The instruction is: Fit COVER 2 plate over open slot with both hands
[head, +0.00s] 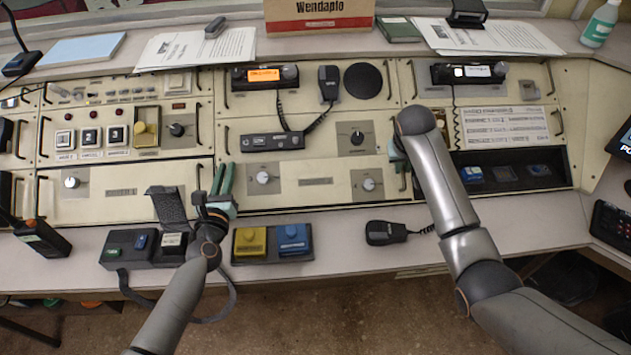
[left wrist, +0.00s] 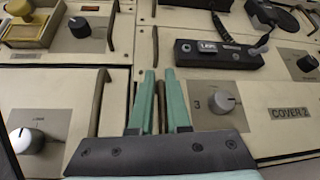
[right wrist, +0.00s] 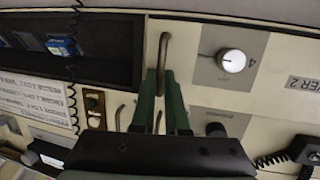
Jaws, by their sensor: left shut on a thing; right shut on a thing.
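The COVER 2 plate (head: 338,194) is a cream panel with two knobs, in the lower middle of the console front. Its label also shows in the left wrist view (left wrist: 290,113) and partly in the right wrist view (right wrist: 305,85). My left gripper (head: 222,168) is shut on the plate's left handle (left wrist: 161,112). My right gripper (right wrist: 160,75) is shut on its right handle (right wrist: 164,48); in the head view my forearm mostly hides it. The plate lies in line with the neighbouring panels. I see no open slot behind it and cannot tell whether it is fully seated.
A dark open recess (head: 520,160) with small devices lies right of the plate. A radio unit (head: 272,141) with a coiled cord is above it. Yellow and blue button boxes (head: 250,241) and a hand microphone (head: 386,233) stand on the ledge below.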

